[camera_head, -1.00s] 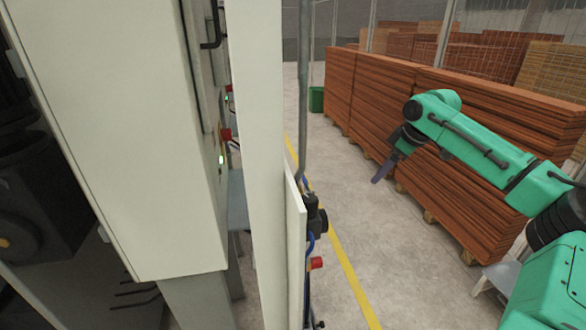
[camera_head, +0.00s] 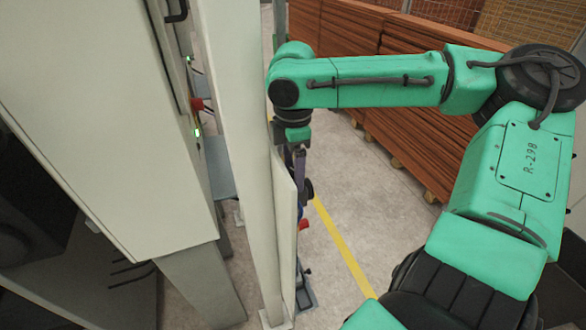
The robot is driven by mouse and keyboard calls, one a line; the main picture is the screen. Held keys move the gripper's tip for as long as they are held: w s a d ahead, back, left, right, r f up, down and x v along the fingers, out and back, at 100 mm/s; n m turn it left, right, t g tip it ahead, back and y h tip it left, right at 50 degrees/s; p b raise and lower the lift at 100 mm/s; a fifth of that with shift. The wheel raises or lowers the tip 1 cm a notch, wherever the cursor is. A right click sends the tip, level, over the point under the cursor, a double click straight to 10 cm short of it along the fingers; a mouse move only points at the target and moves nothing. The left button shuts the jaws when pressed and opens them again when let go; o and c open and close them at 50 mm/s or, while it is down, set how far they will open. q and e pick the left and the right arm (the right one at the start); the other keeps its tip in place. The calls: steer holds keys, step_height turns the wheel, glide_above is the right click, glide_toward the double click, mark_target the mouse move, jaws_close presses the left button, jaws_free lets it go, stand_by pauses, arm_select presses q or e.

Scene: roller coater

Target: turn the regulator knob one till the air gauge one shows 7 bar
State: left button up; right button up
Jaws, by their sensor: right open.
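The black air regulator unit (camera_head: 308,189) is fixed on the far side of a pale panel and shows edge-on. Its knob and its gauge face cannot be made out; the gripper and the panel partly hide the unit. My right gripper (camera_head: 299,172) points down just above and in front of the unit, close to the panel edge. It is open and looks empty. I cannot tell whether it touches the knob. My left gripper is out of view.
The pale panel (camera_head: 284,215) and a tall post (camera_head: 235,110) stand beside the gripper. A red fitting (camera_head: 304,224) sits below the regulator. A large cabinet (camera_head: 110,130) fills the left. Stacked wooden boards (camera_head: 400,140) stand behind my right arm. The floor by the yellow line (camera_head: 340,245) is clear.

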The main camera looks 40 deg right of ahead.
steer(key=shift+f, duration=0.45)
steer(key=shift+s+d+f, duration=0.15)
steer(key=shift+s+d, duration=0.05)
steer(key=shift+d, duration=0.05)
steer(key=shift+w, duration=0.1)
jaws_close()
steer(key=shift+m, duration=0.3)
steer(key=shift+m, duration=3)
